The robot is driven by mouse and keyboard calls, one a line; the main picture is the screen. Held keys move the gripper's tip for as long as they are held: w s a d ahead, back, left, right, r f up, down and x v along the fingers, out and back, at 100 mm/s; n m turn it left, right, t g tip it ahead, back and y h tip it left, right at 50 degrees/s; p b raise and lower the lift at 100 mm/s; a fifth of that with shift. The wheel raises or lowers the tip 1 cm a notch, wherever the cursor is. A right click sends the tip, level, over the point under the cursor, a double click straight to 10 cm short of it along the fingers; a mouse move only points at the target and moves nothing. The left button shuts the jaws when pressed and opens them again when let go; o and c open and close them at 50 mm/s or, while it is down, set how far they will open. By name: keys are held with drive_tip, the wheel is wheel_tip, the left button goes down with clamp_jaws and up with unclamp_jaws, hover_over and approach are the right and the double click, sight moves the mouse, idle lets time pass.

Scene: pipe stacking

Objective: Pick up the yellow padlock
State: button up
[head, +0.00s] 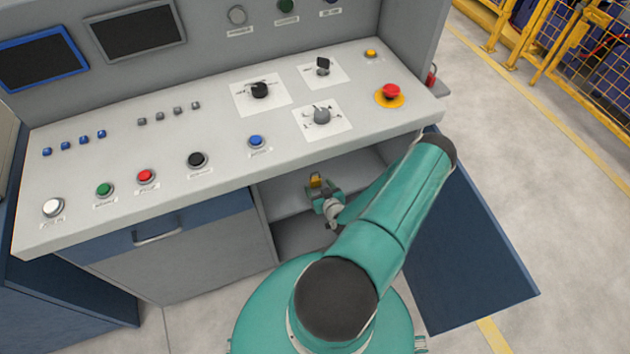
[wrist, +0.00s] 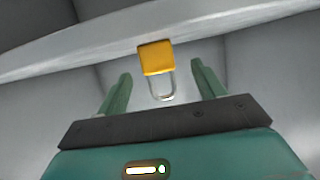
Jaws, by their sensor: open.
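The yellow padlock (wrist: 156,57) shows in the wrist view, its yellow body toward the top and its silver shackle toward my gripper. It appears on or near the edge of a pale shelf. My gripper (wrist: 160,78) is open, its two green fingers on either side of the shackle with gaps to both sides. In the head view the padlock (head: 317,180) is a small yellow patch just beyond my gripper (head: 318,188), inside the open cabinet under the console. Whether a finger touches it cannot be told.
The console top (head: 215,130) with buttons and knobs overhangs the cabinet opening. The cabinet's shelf (head: 285,203) is around my gripper. An open blue door (head: 470,250) stands right of my arm. A closed drawer (head: 160,232) is at left. Clear floor lies at right.

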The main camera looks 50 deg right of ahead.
sight(317, 182)
drive_tip(key=x, duration=0.5)
drive_tip(key=shift+d+r, duration=0.15)
drive_tip(key=shift+r, duration=0.05)
drive_tip(key=c, duration=1.1)
drive_tip(key=shift+r, duration=0.15)
